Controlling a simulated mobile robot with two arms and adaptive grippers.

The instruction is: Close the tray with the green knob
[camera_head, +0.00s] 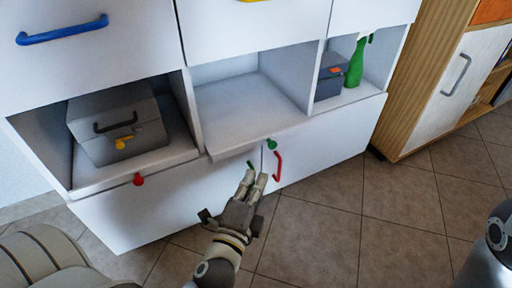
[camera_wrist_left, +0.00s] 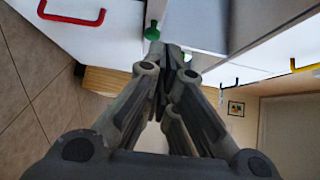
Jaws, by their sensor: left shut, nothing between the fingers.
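The white tray (camera_head: 245,108) is the empty floor of the middle compartment, and its front edge appears to stick out slightly from the cabinet. The green knob (camera_head: 271,143) is on its front, toward the right. My left gripper (camera_head: 256,178) is shut and empty, just below and in front of the knob, fingers pointing up toward the cabinet. In the left wrist view the green knob (camera_wrist_left: 152,32) is just beyond the closed fingertips (camera_wrist_left: 167,52). I cannot tell whether they touch. My right gripper is out of view.
A red handle (camera_head: 278,166) is on the cabinet front just right of my left gripper. A red knob (camera_head: 138,179) fronts the left compartment, which holds a grey box (camera_head: 118,125). A green spray bottle (camera_head: 357,63) stands at right. The tiled floor (camera_head: 350,215) is clear.

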